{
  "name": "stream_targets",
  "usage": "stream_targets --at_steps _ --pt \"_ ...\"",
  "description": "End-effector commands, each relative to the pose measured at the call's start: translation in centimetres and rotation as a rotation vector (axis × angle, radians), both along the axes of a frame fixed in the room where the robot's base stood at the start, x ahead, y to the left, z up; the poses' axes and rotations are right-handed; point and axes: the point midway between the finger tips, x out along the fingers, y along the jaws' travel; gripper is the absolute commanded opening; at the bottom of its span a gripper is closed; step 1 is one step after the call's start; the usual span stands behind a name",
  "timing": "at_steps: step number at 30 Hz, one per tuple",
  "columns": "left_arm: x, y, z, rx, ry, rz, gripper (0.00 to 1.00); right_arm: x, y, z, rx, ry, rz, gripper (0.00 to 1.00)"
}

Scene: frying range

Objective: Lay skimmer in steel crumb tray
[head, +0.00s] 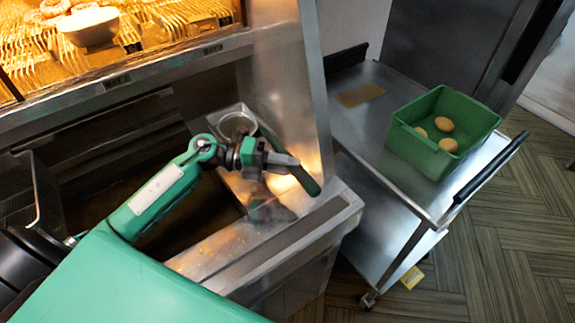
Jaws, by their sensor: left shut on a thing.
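The skimmer (311,186) has a dark green handle and what looks like a round steel head (237,123). My left gripper (291,162) is shut on its handle, and the fingers hide part of it. The steel crumb tray (233,184) is a narrow steel trough between the fryer and the upright steel panel. The skimmer's head shows over the tray's far end, and the handle slants down to the right over the tray's right side. I cannot tell whether the skimmer touches the tray. My right gripper is not in view.
A steel trolley (370,125) stands at the right, bearing a green crate (464,128) with several round tan items. The upright steel panel (285,70) rises close behind the gripper. A lit food display (130,55) is at upper left. A wire basket (28,190) is at left.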

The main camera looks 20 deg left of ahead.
Motion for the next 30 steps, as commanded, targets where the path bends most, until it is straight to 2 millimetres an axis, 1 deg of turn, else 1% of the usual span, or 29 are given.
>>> stream_targets --at_steps 5,6,8,9,10,15,24,30 --pt "0.0 0.0 0.1 0.000 -0.001 0.000 0.00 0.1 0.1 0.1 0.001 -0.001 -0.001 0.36" --pt "0.0 0.0 0.1 0.000 -0.001 0.000 0.25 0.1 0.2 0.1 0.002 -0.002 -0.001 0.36" --pt "0.0 0.0 0.1 0.000 -0.001 0.000 0.37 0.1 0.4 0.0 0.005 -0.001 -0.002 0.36" --pt "0.0 0.0 0.1 0.000 -0.001 0.000 0.45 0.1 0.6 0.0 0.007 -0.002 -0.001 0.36" --pt "0.0 0.0 0.1 0.000 -0.001 0.000 0.49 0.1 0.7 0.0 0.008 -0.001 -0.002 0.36" --pt "0.0 0.0 0.0 0.000 0.000 0.000 0.49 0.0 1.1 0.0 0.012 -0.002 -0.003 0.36" --pt "0.0 0.0 0.0 0.000 0.001 0.000 0.49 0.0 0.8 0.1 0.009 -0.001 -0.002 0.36" --pt "0.0 0.0 0.8 0.001 0.000 0.000 0.49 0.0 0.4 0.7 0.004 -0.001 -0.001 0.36"
